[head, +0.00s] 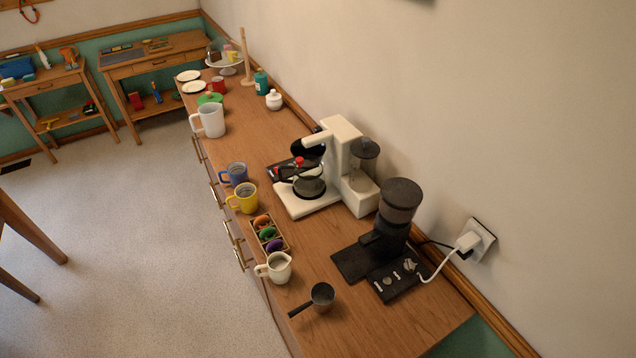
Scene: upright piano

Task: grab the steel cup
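A dark grey, metal-looking cup (323,294) with a long straight handle stands upright near the close end of the wooden counter. It is the only thing in view that looks like steel. Its handle points to the lower left, toward the counter's front edge. Neither of my grippers shows in the head view.
A cream jug (279,268), a box of coloured rounds (268,234), a yellow mug (245,197) and a blue mug (235,174) line the front of the counter (370,330). A black grinder (391,220) and a white coffee machine (345,150) stand by the wall. Bare wood surrounds the cup.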

